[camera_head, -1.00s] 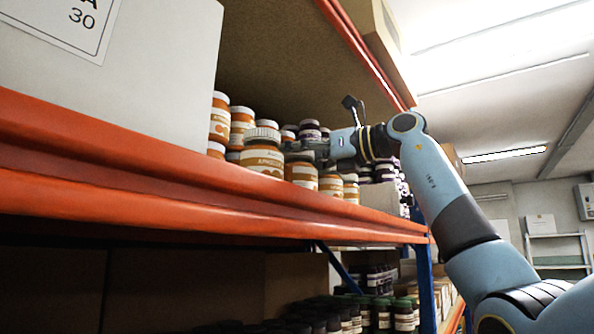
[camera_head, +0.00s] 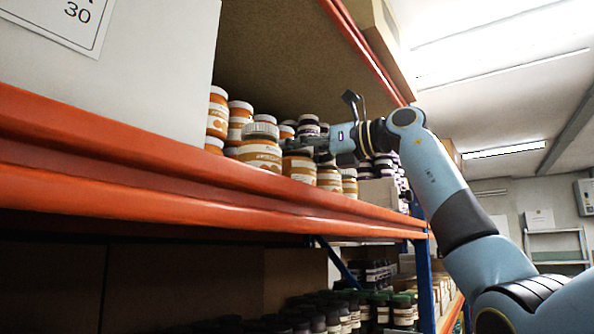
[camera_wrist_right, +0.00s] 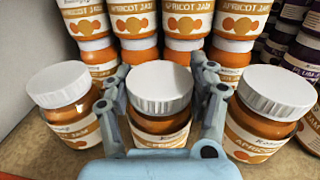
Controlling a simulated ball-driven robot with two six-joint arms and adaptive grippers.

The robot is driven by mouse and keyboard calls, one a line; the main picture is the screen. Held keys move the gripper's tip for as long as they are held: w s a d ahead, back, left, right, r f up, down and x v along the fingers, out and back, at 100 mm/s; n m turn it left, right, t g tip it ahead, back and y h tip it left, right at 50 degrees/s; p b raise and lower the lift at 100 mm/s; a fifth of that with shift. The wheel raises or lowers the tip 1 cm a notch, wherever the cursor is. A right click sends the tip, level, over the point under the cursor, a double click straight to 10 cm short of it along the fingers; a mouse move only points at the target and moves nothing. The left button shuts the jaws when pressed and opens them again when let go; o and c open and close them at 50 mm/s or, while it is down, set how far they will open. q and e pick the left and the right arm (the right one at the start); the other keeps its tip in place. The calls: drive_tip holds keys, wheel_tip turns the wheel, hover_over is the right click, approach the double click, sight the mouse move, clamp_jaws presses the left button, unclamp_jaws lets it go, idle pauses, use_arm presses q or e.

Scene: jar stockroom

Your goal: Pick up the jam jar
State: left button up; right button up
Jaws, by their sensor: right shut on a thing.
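The jam jar (camera_head: 299,166) has a white lid, orange contents and an apricot label. In the right wrist view the jar (camera_wrist_right: 160,90) stands upright between the two grey fingers, one on each side. My right gripper (camera_head: 302,146) is shut on this jar in the front row of the orange-edged shelf. The lower part of the jar is partly hidden by the gripper in the wrist view. I cannot tell whether its base touches the shelf. My left gripper is in neither view.
Apricot jars stand close on the left (camera_wrist_right: 70,105) and right (camera_wrist_right: 262,115) of the held jar, with stacked jars behind. Dark plum jars (camera_wrist_right: 308,50) are at the right. The orange shelf beam (camera_head: 200,165) runs along the front; a large white box (camera_head: 120,70) stands left.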

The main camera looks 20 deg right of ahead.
drive_tip(key=shift+r, duration=0.5)
drive_tip(key=r, duration=0.1)
drive_tip(key=d+r+b, duration=0.1)
drive_tip(key=r, duration=0.1)
drive_tip(key=shift+r, duration=0.2)
drive_tip(key=d+r, duration=0.2)
drive_tip(key=d, duration=0.1)
drive_tip(key=s+d+r+b, duration=0.1)
drive_tip(key=d, duration=0.2)
drive_tip(key=s+d+r, duration=0.1)
drive_tip(key=d+r, duration=0.1)
drive_tip(key=d, duration=0.1)
drive_tip(key=shift+r, duration=0.35)
clamp_jaws()
drive_tip(key=shift+s+d+r, duration=0.1)
drive_tip(key=shift+d+r, duration=0.3)
drive_tip(key=shift+d, duration=0.35)
